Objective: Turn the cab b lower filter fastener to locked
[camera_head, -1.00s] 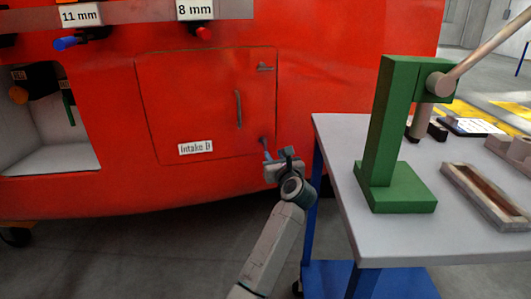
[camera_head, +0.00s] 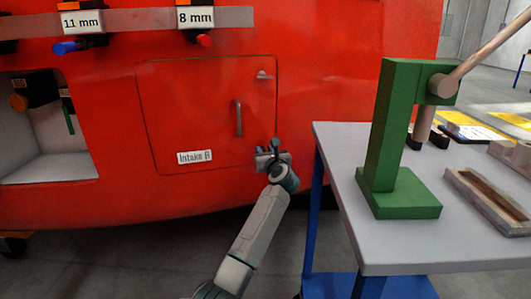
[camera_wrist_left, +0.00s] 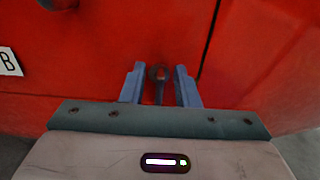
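The red Intake B door (camera_head: 190,100) is closed on the red nosecone. Its lower fastener (camera_wrist_left: 159,73) shows in the left wrist view as a small dark round head with a bar hanging straight down from it. In the head view my gripper hides this fastener. My left gripper (camera_head: 272,147) is at the door's lower right corner. In the left wrist view its two blue fingers stand apart, one on each side of the fastener, with a narrow gap at each side. My right gripper is not in view.
The upper fastener (camera_head: 264,75) and the door handle (camera_head: 238,118) are above my gripper. A grey-topped table (camera_head: 340,150) with a green press (camera_head: 385,140) stands close on the right. An open recess (camera_head: 50,165) is at the left.

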